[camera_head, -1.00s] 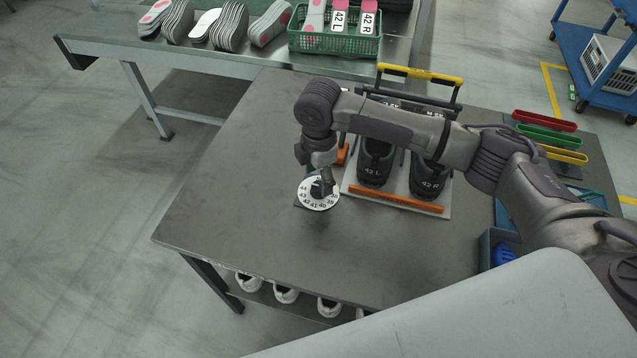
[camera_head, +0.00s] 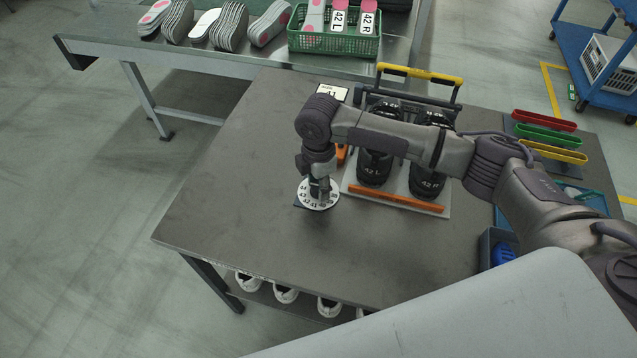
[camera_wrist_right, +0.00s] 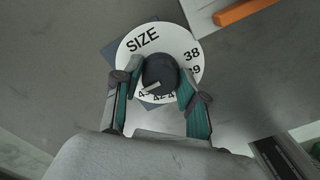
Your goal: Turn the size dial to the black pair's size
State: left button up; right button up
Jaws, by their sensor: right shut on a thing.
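My right gripper (camera_head: 320,189) is shut on the dark round knob (camera_wrist_right: 158,72), one finger on each side. The knob's pale mark points to the lower left, near 43 and 42; I cannot tell exactly which. My left gripper is not in view.
An orange bar (camera_head: 395,198) edges the shoe board, close to the dial. A yellow-handled rack (camera_head: 420,73) stands behind the shoes. Coloured trays (camera_head: 549,135) and a blue bin (camera_head: 490,250) are at the right. The table's left part is clear.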

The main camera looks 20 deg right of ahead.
jog(key=shift+r+n+p, duration=0.2)
jog(key=shift+n+p, duration=0.8)
jog(key=shift+p, duration=0.1)
jog(key=n+p, duration=0.1)
jog(key=n, duration=0.1)
jog(key=shift+n+p, duration=0.3)
jog(key=shift+p, duration=0.1)
jog(key=n+p, duration=0.1)
jog(key=n, duration=0.2)
jog(key=shift+f+n, duration=0.1)
jog(key=shift+n, duration=0.2)
jog(key=shift+f+n+p, duration=0.1)
jog(key=shift+n+p, duration=0.45)
jog(key=shift+n, duration=1.25)
jog(key=o, duration=1.1)
jog(key=shift+o, duration=0.2)
